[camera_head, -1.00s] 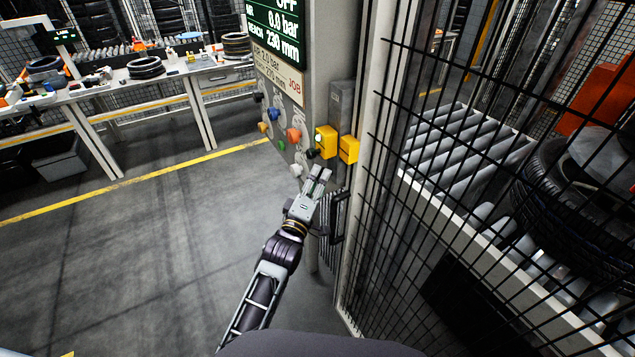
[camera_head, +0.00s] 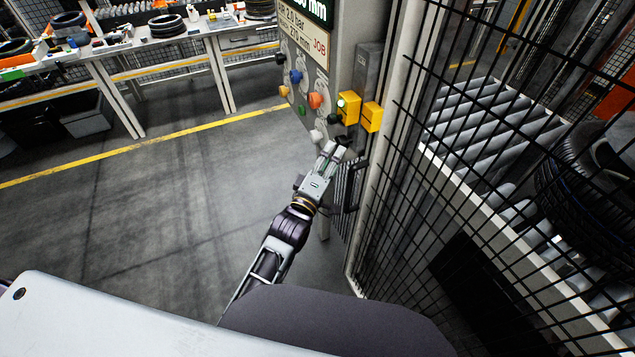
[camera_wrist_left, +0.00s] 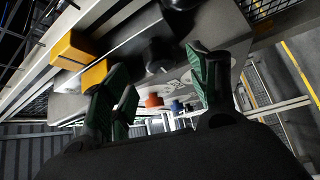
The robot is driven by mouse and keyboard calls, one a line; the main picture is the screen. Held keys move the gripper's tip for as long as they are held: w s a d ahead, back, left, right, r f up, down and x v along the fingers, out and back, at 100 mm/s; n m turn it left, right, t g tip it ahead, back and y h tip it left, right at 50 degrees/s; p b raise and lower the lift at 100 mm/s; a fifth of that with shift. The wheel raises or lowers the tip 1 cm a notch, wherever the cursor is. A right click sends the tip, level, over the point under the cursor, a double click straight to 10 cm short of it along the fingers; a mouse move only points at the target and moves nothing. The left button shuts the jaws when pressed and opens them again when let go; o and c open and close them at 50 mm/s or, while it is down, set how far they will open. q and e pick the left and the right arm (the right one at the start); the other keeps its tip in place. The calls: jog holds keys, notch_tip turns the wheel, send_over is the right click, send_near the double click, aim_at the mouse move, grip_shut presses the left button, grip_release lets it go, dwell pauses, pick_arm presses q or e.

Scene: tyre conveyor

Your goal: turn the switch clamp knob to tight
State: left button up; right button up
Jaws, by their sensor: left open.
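A grey control panel (camera_head: 337,58) carries several coloured knobs. They include a black knob (camera_head: 333,118), a white knob (camera_head: 318,136), a red-orange knob (camera_head: 315,100) and a blue knob (camera_head: 296,76). The knob labels are too small to read, so I cannot tell which is the clamp knob. My left gripper (camera_head: 333,150) is open just below and in front of the panel's lower edge, near the white and black knobs. In the left wrist view, the left gripper (camera_wrist_left: 157,65) has its fingers spread, with a black knob (camera_wrist_left: 158,55) showing between them, apparently untouched. My right gripper is out of view.
Two yellow blocks (camera_head: 371,117) stick out beside the knobs. A black wire fence (camera_head: 440,160) stands close on the right, with a roller conveyor (camera_head: 490,120) and tyre (camera_head: 590,165) behind it. A workbench (camera_head: 200,30) is at the back left. The floor left of the arm is clear.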

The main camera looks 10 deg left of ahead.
pick_arm(q)
jog(key=v, duration=0.8)
dwell(0.4)
jog(key=shift+f, duration=0.1)
